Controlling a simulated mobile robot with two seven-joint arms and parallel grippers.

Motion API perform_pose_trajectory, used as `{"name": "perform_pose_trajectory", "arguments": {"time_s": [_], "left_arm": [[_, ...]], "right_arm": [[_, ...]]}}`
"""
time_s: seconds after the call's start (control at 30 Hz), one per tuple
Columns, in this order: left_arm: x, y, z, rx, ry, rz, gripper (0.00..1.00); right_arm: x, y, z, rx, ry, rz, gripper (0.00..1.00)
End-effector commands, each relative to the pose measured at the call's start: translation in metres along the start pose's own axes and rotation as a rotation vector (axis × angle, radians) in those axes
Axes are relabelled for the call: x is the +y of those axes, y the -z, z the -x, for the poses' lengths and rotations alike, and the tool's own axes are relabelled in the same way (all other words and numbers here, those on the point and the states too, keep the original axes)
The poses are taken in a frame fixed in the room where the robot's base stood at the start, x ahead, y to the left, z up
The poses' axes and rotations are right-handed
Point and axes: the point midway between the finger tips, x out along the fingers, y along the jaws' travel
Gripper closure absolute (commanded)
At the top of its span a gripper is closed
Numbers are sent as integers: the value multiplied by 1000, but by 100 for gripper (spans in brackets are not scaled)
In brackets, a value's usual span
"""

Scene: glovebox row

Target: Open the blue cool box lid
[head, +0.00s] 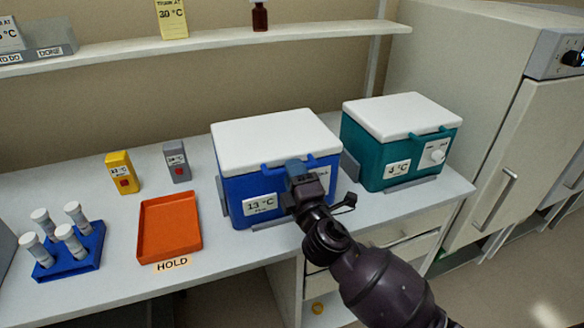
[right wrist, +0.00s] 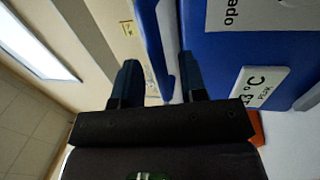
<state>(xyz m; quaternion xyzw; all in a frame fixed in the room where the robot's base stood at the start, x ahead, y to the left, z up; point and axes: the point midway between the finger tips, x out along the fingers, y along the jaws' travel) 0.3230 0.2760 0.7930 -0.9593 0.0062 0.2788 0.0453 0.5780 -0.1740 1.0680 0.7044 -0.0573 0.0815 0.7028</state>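The blue cool box (head: 243,188) stands on the bench in the middle of the head view. Its white lid (head: 275,139) is down and looks closed. A blue handle (head: 271,168) runs along the front under the lid. My right gripper (head: 297,172) is at the front of the box, over part of the handle. In the right wrist view its two fingers (right wrist: 158,82) are apart, and the blue handle bar (right wrist: 152,45) reaches between them. I cannot tell whether a finger touches it. The box front (right wrist: 245,58) shows beside the fingers. My left gripper is not in view.
A teal cool box (head: 376,155) with a white lid stands close on the right. An orange tray (head: 170,226), a blue rack (head: 83,262) with several tubes, and yellow (head: 123,172) and grey (head: 177,160) devices are left. A shelf (head: 200,42) runs behind.

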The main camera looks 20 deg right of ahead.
Motion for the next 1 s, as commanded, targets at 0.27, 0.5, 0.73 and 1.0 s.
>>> {"name": "perform_pose_trajectory", "arguments": {"time_s": [0.27,0.5,0.73,1.0], "left_arm": [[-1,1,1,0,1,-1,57],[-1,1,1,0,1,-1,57],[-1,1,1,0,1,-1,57],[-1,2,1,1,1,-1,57]], "right_arm": [[0,0,-16,0,0,-1,61],[0,0,-17,0,1,-1,61],[0,0,-16,0,0,-1,95],[0,0,-16,0,1,-1,100]]}}
